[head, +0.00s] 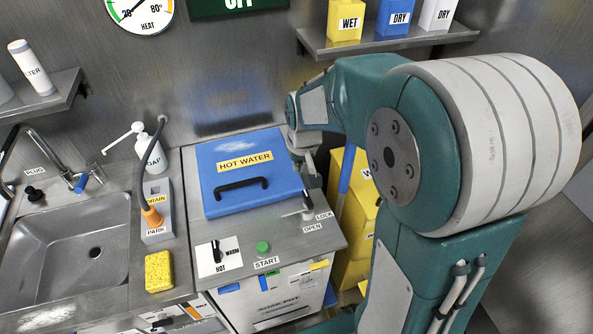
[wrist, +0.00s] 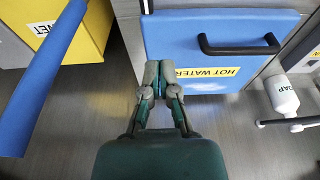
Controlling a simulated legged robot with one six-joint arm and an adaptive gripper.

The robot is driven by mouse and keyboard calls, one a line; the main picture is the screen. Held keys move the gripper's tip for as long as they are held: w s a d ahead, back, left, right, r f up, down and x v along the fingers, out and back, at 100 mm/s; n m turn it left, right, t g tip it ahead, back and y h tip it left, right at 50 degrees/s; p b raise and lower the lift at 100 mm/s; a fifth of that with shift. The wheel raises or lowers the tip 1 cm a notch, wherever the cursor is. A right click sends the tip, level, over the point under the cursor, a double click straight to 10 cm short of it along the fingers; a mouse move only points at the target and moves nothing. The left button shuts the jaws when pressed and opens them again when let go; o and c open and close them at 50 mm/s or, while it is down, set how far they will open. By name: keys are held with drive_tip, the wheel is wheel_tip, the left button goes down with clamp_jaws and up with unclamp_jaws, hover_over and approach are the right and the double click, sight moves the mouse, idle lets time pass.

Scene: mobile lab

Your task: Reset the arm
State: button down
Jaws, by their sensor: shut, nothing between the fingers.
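My arm reaches in from the right in the head view, and its teal and grey body covers much of that side. My gripper (wrist: 160,72) shows in the wrist view with its two grey fingers together and nothing between them. It appears in front of the edge of the blue HOT WATER lid (wrist: 215,45); I cannot tell how far apart they are. In the head view the lid (head: 225,165) lies closed on the steel counter, with a black handle. The fingertips are hard to make out in the head view.
A lock lever (head: 297,212) and green START button (head: 263,247) sit in front. A yellow bin (head: 357,220) stands right.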

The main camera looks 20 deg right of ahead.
drive_tip(key=s+a+r+t, duration=0.1)
drive_tip(key=s+r, duration=0.5)
drive_tip(key=s, duration=0.4)
drive_tip(key=s+a+r+t, duration=0.1)
drive_tip(key=s+r+t, duration=0.1)
drive_tip(key=s+r, duration=0.4)
drive_tip(key=s, duration=0.3)
drive_tip(key=shift+s+r, duration=0.3)
drive_tip(key=shift+s, duration=0.1)
